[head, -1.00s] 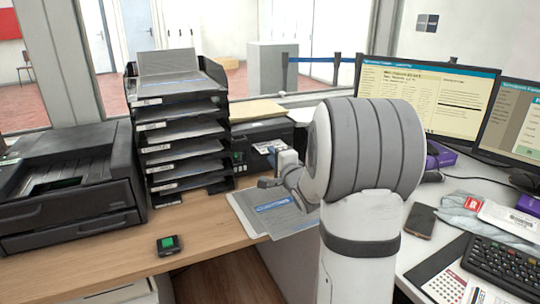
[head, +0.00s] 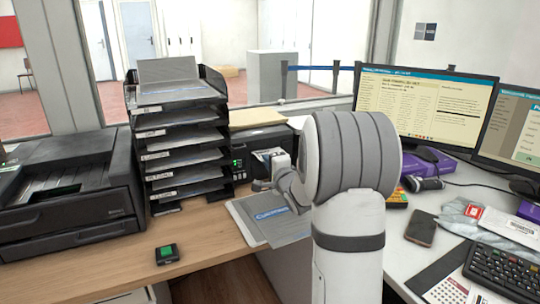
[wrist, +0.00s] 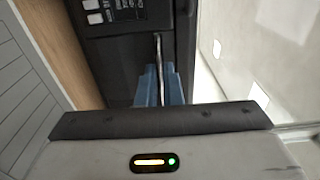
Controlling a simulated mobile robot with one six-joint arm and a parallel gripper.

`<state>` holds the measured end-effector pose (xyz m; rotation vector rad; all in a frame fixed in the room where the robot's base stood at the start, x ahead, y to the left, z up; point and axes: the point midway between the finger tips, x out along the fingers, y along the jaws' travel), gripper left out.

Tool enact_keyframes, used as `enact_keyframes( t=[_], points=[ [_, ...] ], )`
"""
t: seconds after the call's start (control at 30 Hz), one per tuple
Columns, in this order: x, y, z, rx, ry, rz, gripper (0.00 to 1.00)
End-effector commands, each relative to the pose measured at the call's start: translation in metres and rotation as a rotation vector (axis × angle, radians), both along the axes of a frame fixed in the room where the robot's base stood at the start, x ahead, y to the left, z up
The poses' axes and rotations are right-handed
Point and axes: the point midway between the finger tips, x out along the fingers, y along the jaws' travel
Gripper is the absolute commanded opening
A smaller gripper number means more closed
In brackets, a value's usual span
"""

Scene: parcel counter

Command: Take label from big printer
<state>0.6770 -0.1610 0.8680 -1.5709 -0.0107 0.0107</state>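A larger black machine (head: 70,195) stands at the far left. My gripper (head: 262,185) is low at the front of the dark printer, partly hidden by my wrist. In the wrist view its blue fingertips (wrist: 160,85) are close together, pointing at a black printer front. A thin pale strip, perhaps the label edge-on (wrist: 160,52), runs between them. I cannot tell whether they grip it.
A stack of black letter trays (head: 180,140) stands left of the printer. Grey printed sheets (head: 270,218) lie below my gripper. A small device with a green face (head: 167,254) lies on the wooden counter. Monitors (head: 425,105), a phone (head: 421,229) and a keyboard (head: 500,265) are right.

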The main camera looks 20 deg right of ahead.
Motion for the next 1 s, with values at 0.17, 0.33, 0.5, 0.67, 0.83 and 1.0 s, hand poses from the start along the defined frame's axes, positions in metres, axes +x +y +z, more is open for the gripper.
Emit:
enact_keyframes(
  t=[0.17, 0.33, 0.5, 0.67, 0.83, 1.0],
  points=[
    [0.000, 0.000, 0.000, 0.000, 0.000, 0.000, 0.00],
    [0.000, 0.000, 0.000, 0.000, 0.000, 0.001, 0.00],
    [0.000, 0.001, 0.000, 0.000, 0.000, 0.001, 0.00],
    [-0.001, 0.000, 0.004, 0.000, 0.000, 0.001, 0.00],
    [-0.004, 0.000, 0.013, 0.000, 0.000, 0.000, 0.00],
    [-0.008, 0.000, 0.023, 0.001, 0.000, 0.000, 0.00]
  ],
)
